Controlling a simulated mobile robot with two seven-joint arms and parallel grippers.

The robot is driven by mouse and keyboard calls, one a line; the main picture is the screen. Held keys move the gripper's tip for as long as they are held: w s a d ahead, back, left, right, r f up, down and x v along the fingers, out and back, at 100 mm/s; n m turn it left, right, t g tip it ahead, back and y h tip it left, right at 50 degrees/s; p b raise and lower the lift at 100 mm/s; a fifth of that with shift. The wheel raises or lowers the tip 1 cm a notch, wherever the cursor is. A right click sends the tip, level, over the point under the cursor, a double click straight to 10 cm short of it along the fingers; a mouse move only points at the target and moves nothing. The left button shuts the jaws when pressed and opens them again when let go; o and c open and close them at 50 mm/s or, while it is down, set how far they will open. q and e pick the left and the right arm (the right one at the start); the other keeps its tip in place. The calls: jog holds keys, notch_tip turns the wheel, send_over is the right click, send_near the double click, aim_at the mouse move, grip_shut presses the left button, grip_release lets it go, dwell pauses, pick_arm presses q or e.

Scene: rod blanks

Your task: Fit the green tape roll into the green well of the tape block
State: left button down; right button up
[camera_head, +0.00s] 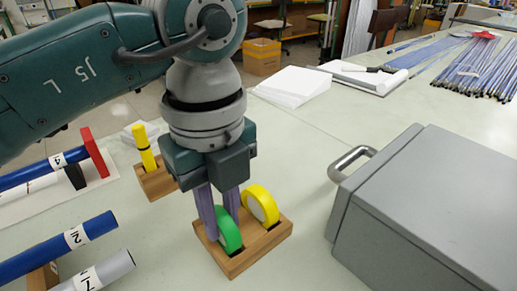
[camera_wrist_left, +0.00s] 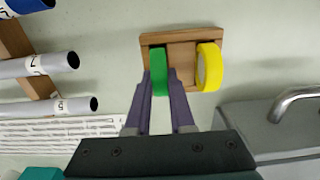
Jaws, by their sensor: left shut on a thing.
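The green tape roll (camera_head: 230,231) stands on edge between the fingers of my left gripper (camera_head: 222,224), which is shut on it. The wooden tape block (camera_head: 245,263) lies on the table below. The green roll is at the block's left part, and its lower edge meets the block there; I cannot tell how deep it sits. In the left wrist view the green roll (camera_wrist_left: 158,60) is between the purple fingertips, over the left side of the block (camera_wrist_left: 182,36). A yellow tape roll (camera_head: 262,205) stands upright in the block's right part. The well's colour marking is hidden. My right gripper is not in view.
A grey box with a handle (camera_head: 425,210) stands close on the right. A small wooden block (camera_head: 157,184) with a yellow marker is behind left. Blue (camera_head: 60,248) and grey rods lie at left. White sheets (camera_head: 293,84) lie farther back; the table between is clear.

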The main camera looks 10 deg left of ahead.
aim_at(221, 214)
pick_arm(q)
jog(key=shift+f, duration=0.1)
jog(key=c, duration=1.2)
grip_release()
jog(key=shift+c, duration=0.2)
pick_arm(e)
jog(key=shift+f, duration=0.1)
pick_arm(q)
jog(key=o, duration=0.5)
jog(key=shift+c, duration=0.2)
jog(key=shift+r, duration=0.3)
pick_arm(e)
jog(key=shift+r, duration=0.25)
pick_arm(q)
notch_tip(221, 214, up, 12)
jog(key=p, duration=0.3)
jog(key=shift+f, duration=0.15)
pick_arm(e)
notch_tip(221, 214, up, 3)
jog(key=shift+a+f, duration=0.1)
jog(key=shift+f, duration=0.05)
